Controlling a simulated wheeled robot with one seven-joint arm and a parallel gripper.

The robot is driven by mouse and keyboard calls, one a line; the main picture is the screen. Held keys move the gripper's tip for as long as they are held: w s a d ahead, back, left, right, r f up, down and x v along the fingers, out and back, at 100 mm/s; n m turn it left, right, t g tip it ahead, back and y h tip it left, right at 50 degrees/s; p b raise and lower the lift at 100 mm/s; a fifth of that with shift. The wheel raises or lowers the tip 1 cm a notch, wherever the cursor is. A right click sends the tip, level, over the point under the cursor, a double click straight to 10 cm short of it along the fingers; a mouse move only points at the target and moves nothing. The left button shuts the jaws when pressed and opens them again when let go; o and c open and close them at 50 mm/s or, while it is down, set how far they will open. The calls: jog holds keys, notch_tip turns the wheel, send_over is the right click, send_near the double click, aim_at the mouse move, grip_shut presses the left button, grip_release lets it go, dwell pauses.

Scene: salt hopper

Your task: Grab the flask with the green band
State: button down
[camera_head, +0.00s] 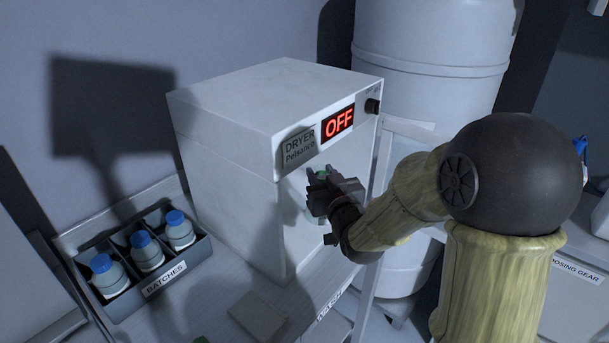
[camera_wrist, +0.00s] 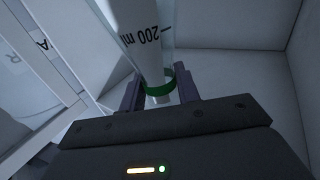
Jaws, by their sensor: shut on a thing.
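The flask with the green band (camera_wrist: 150,40) is between the two fingers of my gripper (camera_wrist: 160,97) in the wrist view. Its green band sits right at the fingertips, and the clear wall carries a "200 ml" mark. In the head view my gripper (camera_head: 322,183) is in front of the dryer's face, shut on the flask. Only a bit of green and a faint pale body of the flask show there; the gripper hides much of it.
The white dryer (camera_head: 225,150) reads "OFF" in red. A dark "BATCHES" tray (camera_head: 203,250) at lower left holds blue-capped bottles (camera_head: 147,250). A flat square plate (camera_head: 258,316) lies on the counter. A large white drum (camera_head: 425,75) stands behind.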

jog(key=s+d+b, duration=0.5)
jog(key=s+d, duration=0.3)
jog(key=d, duration=0.2)
jog(key=shift+s+d, duration=0.25)
jog(key=shift+d, duration=0.15)
